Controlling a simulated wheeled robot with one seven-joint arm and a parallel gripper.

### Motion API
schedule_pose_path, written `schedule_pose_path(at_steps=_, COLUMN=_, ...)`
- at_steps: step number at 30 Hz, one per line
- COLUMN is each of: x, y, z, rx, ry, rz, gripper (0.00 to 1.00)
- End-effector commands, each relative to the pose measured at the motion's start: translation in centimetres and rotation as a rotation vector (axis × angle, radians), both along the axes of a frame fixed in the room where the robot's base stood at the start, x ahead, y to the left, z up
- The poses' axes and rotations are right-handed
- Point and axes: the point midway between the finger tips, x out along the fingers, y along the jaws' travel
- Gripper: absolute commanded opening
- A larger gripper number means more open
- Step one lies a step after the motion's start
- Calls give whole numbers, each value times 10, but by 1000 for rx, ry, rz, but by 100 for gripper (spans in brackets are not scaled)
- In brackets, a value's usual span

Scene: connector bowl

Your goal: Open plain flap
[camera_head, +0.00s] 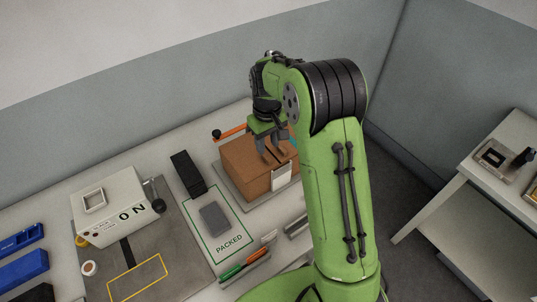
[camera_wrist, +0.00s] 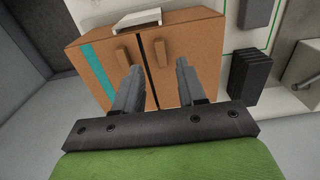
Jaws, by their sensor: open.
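A brown cardboard box (camera_head: 240,163) sits on the bench with its two top flaps lying closed, parted by a dark slit. The plain flap (camera_wrist: 204,40) is on the right in the wrist view and bears a small brown tab (camera_wrist: 160,54). The other flap (camera_wrist: 116,78) has a teal stripe and its own tab (camera_wrist: 123,58). My gripper (camera_wrist: 159,68) is open over the box, its fingertips on either side of the plain flap's tab in the picture. It also shows in the head view (camera_head: 273,158). I cannot tell whether the fingers touch the flap.
A white card (camera_head: 282,177) is at the box's front. Left of the box are a black block (camera_head: 188,173), a grey slab (camera_head: 214,219) in the green PACKED outline, and a white ON machine (camera_head: 112,207). Pens lie in a holder (camera_head: 244,270) in front.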

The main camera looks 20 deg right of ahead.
Motion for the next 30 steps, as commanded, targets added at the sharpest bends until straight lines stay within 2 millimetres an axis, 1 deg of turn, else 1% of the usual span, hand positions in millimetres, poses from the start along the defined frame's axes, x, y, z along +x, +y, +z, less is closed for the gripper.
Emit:
schedule_pose_path(at_steps=1, x=-1, y=0, z=-14, rx=0, ry=5, rz=0, gripper=40)
schedule_pose_path(at_steps=3, x=-1, y=0, z=-29, rx=1, ry=4, rz=0, gripper=40)
schedule_pose_path(at_steps=7, x=0, y=0, z=-49, rx=1, ry=1, rz=0, gripper=40)
schedule_pose_path(at_steps=11, x=0, y=0, z=-57, rx=0, ry=-1, rz=0, gripper=40)
schedule_pose_path(at_steps=17, x=0, y=0, z=-57, rx=0, ry=-1, rz=0, gripper=40)
schedule_pose_path(at_steps=20, x=0, y=0, z=-57, rx=0, ry=-1, rz=0, gripper=28)
schedule_pose_path(at_steps=25, x=0, y=0, z=-57, rx=0, ry=-1, rz=0, gripper=2)
schedule_pose_path(at_steps=26, x=0, y=0, z=-57, rx=0, ry=-1, rz=0, gripper=0)
schedule_pose_path(at_steps=30, x=0, y=0, z=-57, rx=0, ry=-1, rz=0, gripper=0)
